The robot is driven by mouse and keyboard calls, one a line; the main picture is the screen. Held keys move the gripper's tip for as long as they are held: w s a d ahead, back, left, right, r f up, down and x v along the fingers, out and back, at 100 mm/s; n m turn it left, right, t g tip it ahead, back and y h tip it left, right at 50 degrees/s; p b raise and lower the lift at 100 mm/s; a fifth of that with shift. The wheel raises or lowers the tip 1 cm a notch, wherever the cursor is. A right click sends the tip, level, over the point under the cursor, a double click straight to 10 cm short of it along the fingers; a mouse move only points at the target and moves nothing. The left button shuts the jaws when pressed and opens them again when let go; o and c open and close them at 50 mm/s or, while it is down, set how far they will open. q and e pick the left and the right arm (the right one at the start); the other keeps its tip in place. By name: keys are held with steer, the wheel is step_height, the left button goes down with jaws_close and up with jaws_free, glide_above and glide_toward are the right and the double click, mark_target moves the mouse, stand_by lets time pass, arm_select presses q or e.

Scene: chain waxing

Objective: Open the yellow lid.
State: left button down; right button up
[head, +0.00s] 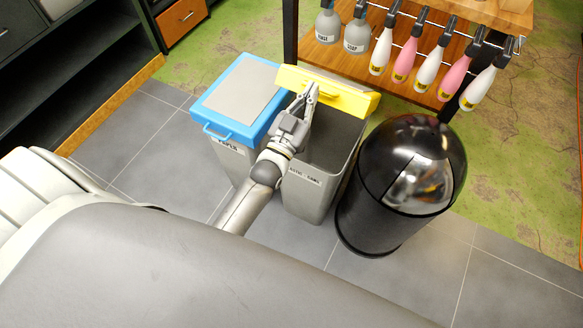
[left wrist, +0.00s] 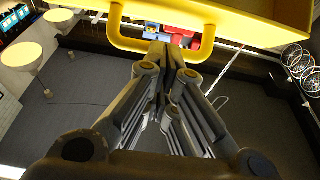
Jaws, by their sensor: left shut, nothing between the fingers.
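The yellow lid (head: 340,94) is tilted up at the back of a grey bin (head: 310,195), and the bin's mouth is uncovered. My left gripper (head: 307,92) is shut and empty at the lid, over the bin's opening. In the left wrist view the lid's yellow handle (left wrist: 120,38) loops just beyond the shut fingertips (left wrist: 172,50), and part of the lid (left wrist: 250,20) fills the top. I cannot tell whether the fingers touch the handle. My right gripper is not in view.
A bin with a closed blue lid (head: 237,97) stands close on the left. A black round-topped bin (head: 404,185) stands close on the right. A wooden rack (head: 400,75) with several hanging bottles is behind. Grey floor is clear at lower right.

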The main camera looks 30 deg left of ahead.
arm_select(q)
steer(key=shift+g, duration=0.6)
steer(key=w+r+p, duration=0.3)
steer(key=p, duration=0.2)
steer(key=shift+w+r, duration=0.1)
steer(key=shift+r, duration=0.3)
steer(key=shift+g, duration=0.9)
steer(key=w+r+p, duration=0.2)
steer(key=p, duration=0.1)
steer(key=w+r+p, duration=0.2)
steer(key=w+p, duration=0.1)
steer(key=shift+d, duration=0.15)
steer(key=w+r+g+p, duration=0.3)
steer(key=w+p, duration=0.1)
steer(key=w, duration=0.4)
steer(key=shift+w+d+r, duration=0.15)
steer(key=shift+w+r, duration=0.15)
steer(key=shift+w, duration=0.05)
